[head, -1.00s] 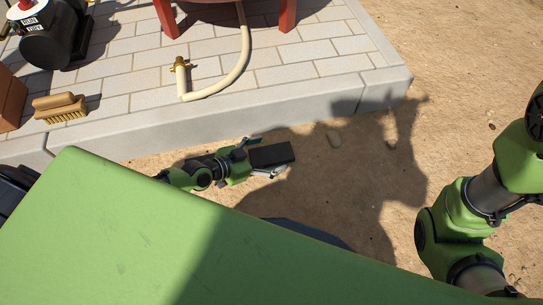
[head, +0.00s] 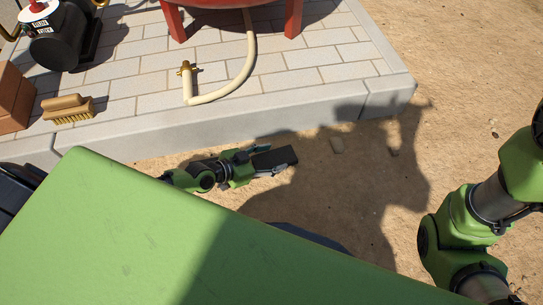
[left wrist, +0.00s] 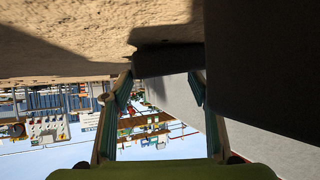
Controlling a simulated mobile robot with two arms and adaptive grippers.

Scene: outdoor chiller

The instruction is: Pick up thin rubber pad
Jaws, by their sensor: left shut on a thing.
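The thin rubber pad (head: 277,158) is a flat, black rectangular piece at the end of my left gripper (head: 266,159) in the head view. My left gripper is shut on it, beside the pale kerb. The left wrist view shows the pad as a dark slab (left wrist: 168,60) between the two teal-lined fingers (left wrist: 160,88). Whether the pad still touches the ground is not clear. My right gripper is out of view; only part of my right arm shows at the right of the head view.
A raised paved slab (head: 225,127) with a kerb edge lies just beyond the gripper. On it are a wooden brush (head: 68,108), a beige hose (head: 236,82) with a brass fitting, and red legs (head: 293,18). Sandy ground (head: 385,190) to the right is open, with small stones.

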